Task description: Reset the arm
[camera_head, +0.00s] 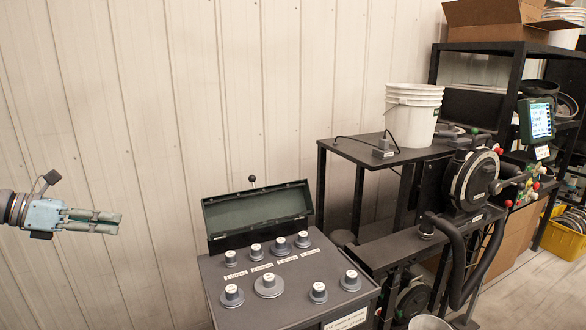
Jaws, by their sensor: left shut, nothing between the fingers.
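My left gripper (107,221) shows at the left edge, with its arm coming in from the left. Its two green fingers are together with nothing between them, pointing right. It hangs in the air in front of the white panel wall, apart from every object. My right gripper is not in the picture.
A dark box (258,215) with a raised lid stands behind several grey knobs on a black cabinet (225,318). A white bucket (412,115) stands on a black table (345,149). The seed meter (474,180), a screen (537,119) and shelving are at right. Space between gripper and cabinet is clear.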

